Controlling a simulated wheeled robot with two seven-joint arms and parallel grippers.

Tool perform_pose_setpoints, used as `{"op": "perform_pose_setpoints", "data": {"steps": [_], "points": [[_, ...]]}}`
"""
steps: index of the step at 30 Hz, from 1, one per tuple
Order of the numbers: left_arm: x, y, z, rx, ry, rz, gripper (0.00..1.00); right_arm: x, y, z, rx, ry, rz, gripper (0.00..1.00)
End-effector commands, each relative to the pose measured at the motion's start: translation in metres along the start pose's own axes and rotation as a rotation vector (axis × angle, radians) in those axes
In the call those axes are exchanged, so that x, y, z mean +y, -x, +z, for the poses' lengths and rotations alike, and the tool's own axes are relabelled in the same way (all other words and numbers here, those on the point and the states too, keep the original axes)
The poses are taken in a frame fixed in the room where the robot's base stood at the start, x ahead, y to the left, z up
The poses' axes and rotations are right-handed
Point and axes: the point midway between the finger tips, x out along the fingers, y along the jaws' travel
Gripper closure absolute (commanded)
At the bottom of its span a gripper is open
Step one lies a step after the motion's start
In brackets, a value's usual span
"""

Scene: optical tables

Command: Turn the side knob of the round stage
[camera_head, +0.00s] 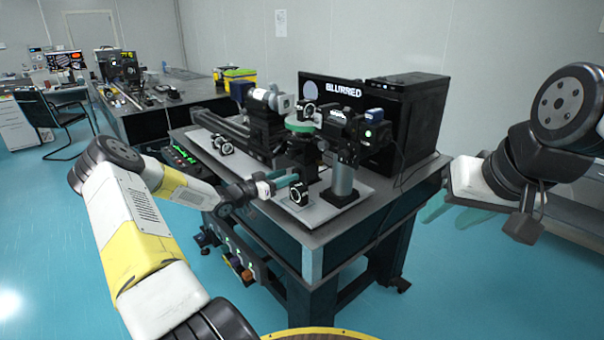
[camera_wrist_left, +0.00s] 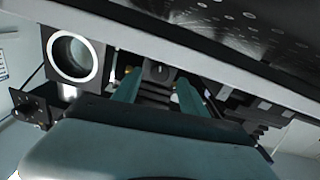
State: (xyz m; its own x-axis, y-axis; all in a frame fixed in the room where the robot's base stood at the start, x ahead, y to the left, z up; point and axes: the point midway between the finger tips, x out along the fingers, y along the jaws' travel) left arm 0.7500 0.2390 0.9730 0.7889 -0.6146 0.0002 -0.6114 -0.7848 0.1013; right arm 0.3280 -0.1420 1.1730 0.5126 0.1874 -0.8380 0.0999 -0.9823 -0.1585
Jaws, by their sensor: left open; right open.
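The round stage appears to be part of the black stack in the middle of the near table, with a pale green disc (camera_head: 299,125) at its top in the head view. I cannot make out its side knob there. My left gripper (camera_head: 284,182) is open at the front of this stack, beside a small square lens mount (camera_head: 299,194). In the left wrist view its teal fingers (camera_wrist_left: 158,92) stand apart, with a dark block (camera_wrist_left: 158,71) beyond and between the tips. Whether this block is the knob I cannot tell. My right gripper (camera_head: 454,211) is open and empty, off the table's right side.
A ringed lens mount (camera_wrist_left: 75,56) is close to the left finger in the left wrist view. A silver post (camera_head: 343,180) stands right of the left gripper. A black computer case (camera_head: 408,115) and a monitor (camera_head: 338,88) stand behind. The right gripper has free floor below.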

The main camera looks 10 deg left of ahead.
Motion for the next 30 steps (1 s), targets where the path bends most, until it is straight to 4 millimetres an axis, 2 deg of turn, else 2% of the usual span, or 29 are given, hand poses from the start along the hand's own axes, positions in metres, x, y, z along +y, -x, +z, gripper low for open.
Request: {"op": "perform_pose_setpoints", "data": {"steps": [1, 6, 15, 17, 23, 30], "points": [[0.001, -0.008, 0.0, 0.002, 0.0, 0.002, 0.5, 0.0, 0.0, 0.0, 0.0, 0.0, 0.0, 0.53], [0.0, -0.023, 0.0, 0.001, -0.001, 0.001, 0.5, 0.0, 0.0, 0.0, 0.0, 0.0, 0.0, 0.53], [0.0, -0.026, 0.0, 0.0, -0.001, 0.0, 0.5, 0.0, 0.0, 0.0, 0.0, 0.0, 0.0, 0.53], [0.0, -0.026, 0.0, 0.0, -0.001, 0.0, 0.59, 0.0, 0.0, 0.0, 0.0, 0.0, 0.0, 0.53], [0.0, -0.026, 0.0, 0.0, -0.001, 0.0, 0.99, 0.0, 0.0, 0.0, 0.0, 0.0, 0.0, 0.53], [0.001, -0.026, 0.0, -0.001, -0.046, 0.001, 1.0, 0.0, 0.0, 0.0, 0.0, 0.0, 0.0, 0.53]]}}
